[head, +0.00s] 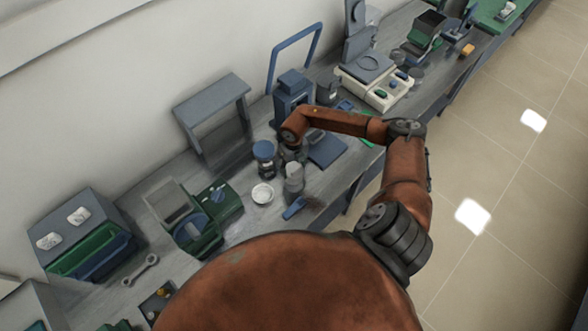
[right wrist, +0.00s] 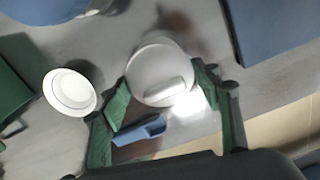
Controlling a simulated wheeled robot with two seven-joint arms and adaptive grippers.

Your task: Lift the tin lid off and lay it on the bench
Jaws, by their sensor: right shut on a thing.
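A round pale grey lid with a bar-shaped handle (right wrist: 150,62) sits between the green fingers of my right gripper (right wrist: 160,82) in the right wrist view. The gripper is shut on it. In the head view a small grey cylindrical tin (head: 294,184) stands on the bench (head: 328,186), with my right gripper (head: 293,158) right at its top. I cannot tell whether the lid is seated on the tin or raised from it. My left gripper is not in view.
A white dish (head: 262,193) and a jar with a blue lid (head: 263,150) stand left of the tin. A blue scoop (head: 293,209) lies in front, and a flat blue item (head: 327,150) lies to the right. Bare bench shows between them.

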